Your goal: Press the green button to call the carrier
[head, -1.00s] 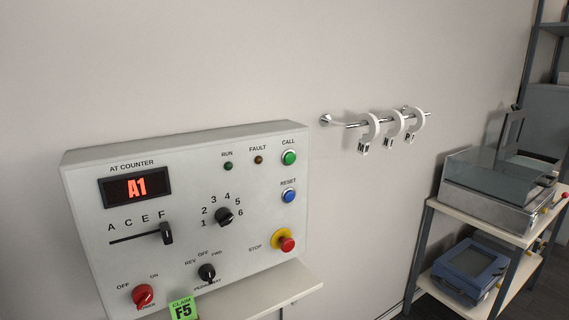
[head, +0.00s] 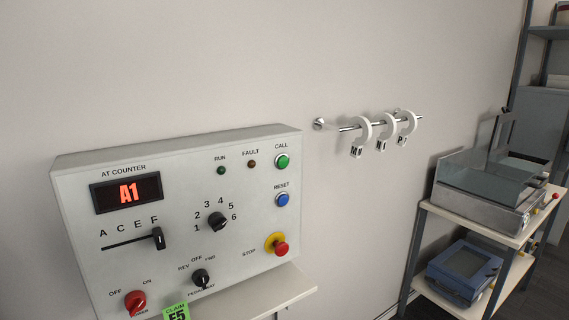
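The green CALL button (head: 282,161) is at the upper right of the grey control panel (head: 110,250) in the head view. Nothing touches it. The panel's display (head: 127,193) reads A1 under the words AT COUNTER. The RUN lamp (head: 221,170) and FAULT lamp (head: 251,164) both look dark. The slider (head: 158,238) stands at F. The numbered dial (head: 217,222) has a black knob; its exact setting is hard to tell. Neither of my grippers is in view.
The blue RESET button (head: 282,199) sits below CALL, and the red STOP button (head: 280,248) lower down. A claim tag (head: 176,311) is at the panel's lower edge. A wall rail (head: 347,128) holds lettered rings. A shelf cart (head: 425,206) stands at right.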

